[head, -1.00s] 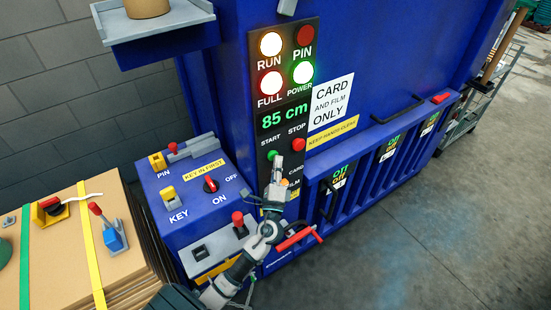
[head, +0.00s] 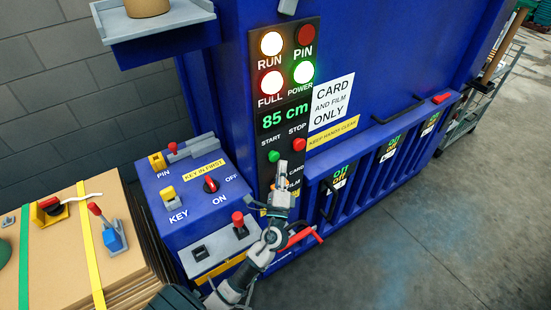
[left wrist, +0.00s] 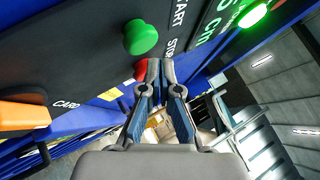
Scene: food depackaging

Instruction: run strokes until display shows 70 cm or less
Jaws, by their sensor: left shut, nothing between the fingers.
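The display (head: 285,116) on the black control panel of the blue baler reads "85 cm" in green. The RUN (head: 271,44), FULL (head: 271,83) and POWER (head: 303,72) lamps are lit; the PIN lamp (head: 304,35) is dark red. The green START button (head: 273,156) and red STOP button (head: 299,144) sit below the display. My left gripper (head: 283,165) is shut and empty, just below and right of START, apart from it. In the left wrist view the START button (left wrist: 140,37) stands beyond the shut fingertips (left wrist: 153,64). My right gripper does not show.
A CARD/FILM selector shows orange in the left wrist view (left wrist: 24,114). A key box with a red ON/OFF switch (head: 211,185) and a red-knobbed lever (head: 238,218) stands left. Strapped cardboard (head: 60,260) lies front left. The floor at right is clear.

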